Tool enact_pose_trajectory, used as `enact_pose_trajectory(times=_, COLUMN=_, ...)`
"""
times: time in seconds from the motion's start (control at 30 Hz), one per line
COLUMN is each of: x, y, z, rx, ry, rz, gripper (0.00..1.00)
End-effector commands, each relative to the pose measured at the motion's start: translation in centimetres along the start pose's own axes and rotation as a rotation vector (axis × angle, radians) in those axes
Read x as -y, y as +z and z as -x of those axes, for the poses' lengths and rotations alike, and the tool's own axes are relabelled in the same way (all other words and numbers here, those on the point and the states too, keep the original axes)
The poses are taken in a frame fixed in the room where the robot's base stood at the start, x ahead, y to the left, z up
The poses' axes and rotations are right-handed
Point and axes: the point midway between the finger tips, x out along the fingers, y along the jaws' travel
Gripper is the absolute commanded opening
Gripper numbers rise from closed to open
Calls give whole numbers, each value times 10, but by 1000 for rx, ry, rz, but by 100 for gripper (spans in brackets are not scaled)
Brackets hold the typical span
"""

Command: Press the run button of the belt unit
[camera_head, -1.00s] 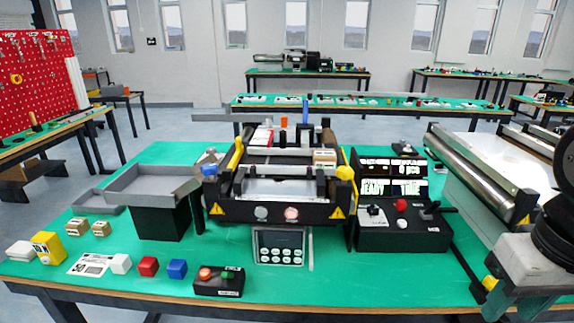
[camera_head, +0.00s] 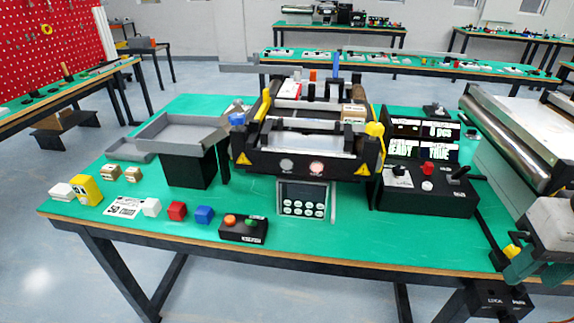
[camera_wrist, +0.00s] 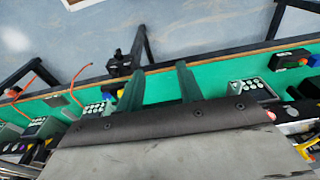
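The belt unit (camera_head: 270,160) is a dark frame with yellow guards in the middle of the green table. I cannot read which is run. My gripper (camera_wrist: 160,68) has two green fingers apart, empty, over the table's front edge, right of the belt unit.
A black control box (camera_head: 425,190) with a red button, lever and display stands right of the belt unit. A metal roller conveyor (camera_head: 505,135) is farther right. A black box (camera_head: 497,300) hangs at the front edge.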

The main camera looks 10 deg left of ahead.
Motion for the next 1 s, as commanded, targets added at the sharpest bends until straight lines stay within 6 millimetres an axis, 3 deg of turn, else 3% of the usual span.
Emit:
enact_pose_trajectory(times=0.1, x=0, y=0, z=0, rx=0, ry=0, rz=0, gripper=36)
enact_pose_trajectory(times=0.23, x=0, y=0, z=0, rx=0, ry=0, rz=0, gripper=0)
enact_pose_trajectory(times=1.0, x=0, y=0, z=0, rx=0, ry=0, rz=0, gripper=0)
